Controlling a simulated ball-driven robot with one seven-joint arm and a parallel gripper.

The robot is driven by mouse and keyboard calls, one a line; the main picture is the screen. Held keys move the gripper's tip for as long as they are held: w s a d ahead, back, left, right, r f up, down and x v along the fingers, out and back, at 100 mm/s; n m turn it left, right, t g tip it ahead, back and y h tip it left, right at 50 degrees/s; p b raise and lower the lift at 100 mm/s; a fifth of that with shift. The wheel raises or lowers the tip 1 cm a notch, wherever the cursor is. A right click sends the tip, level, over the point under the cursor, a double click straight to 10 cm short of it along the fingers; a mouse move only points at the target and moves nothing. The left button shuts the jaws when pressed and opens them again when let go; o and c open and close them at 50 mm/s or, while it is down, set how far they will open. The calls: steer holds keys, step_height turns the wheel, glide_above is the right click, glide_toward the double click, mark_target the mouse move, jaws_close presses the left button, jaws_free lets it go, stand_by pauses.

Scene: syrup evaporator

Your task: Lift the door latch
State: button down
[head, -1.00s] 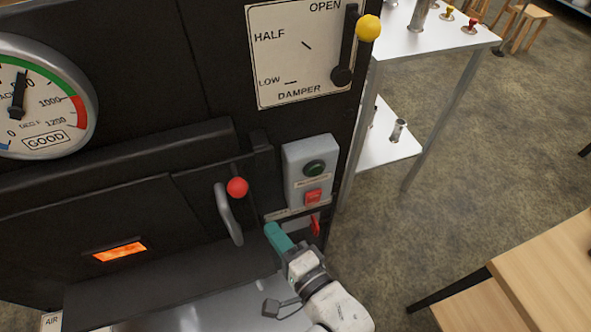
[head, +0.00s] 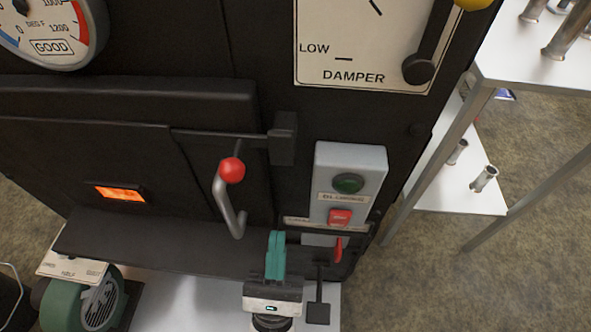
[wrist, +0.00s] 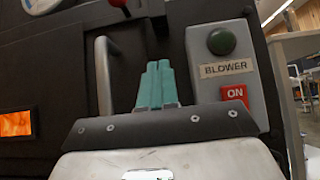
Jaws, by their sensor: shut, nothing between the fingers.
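The door latch is a dark bar with a red ball knob (head: 232,170) on the front of the black firebox door (head: 100,165). A grey curved handle (head: 228,208) hangs just below the knob. In the wrist view the handle (wrist: 103,75) stands left of my fingers and the red knob (wrist: 118,3) is cut off at the top edge. My gripper (head: 276,240) has teal fingers, shut and empty. It is below and right of the knob and handle, apart from them in the picture. The fingers also show in the wrist view (wrist: 156,80), pointing up.
A grey blower switch box (head: 350,185) with green and red buttons is right of the latch, close to my fingers. A red lever (head: 339,248) sits below it. A dark ledge (head: 150,245) runs under the door. A green blower motor (head: 85,300) is at lower left.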

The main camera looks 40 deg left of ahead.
steer(key=shift+w+r, duration=0.1)
steer(key=r+p+x, duration=0.1)
steer(key=x, duration=0.5)
steer(key=s+d+r+p+x, duration=0.1)
steer(key=x, duration=0.5)
steer(key=shift+s+a+r, duration=0.15)
steer(key=shift+a, duration=0.05)
steer(key=shift+r, duration=0.1)
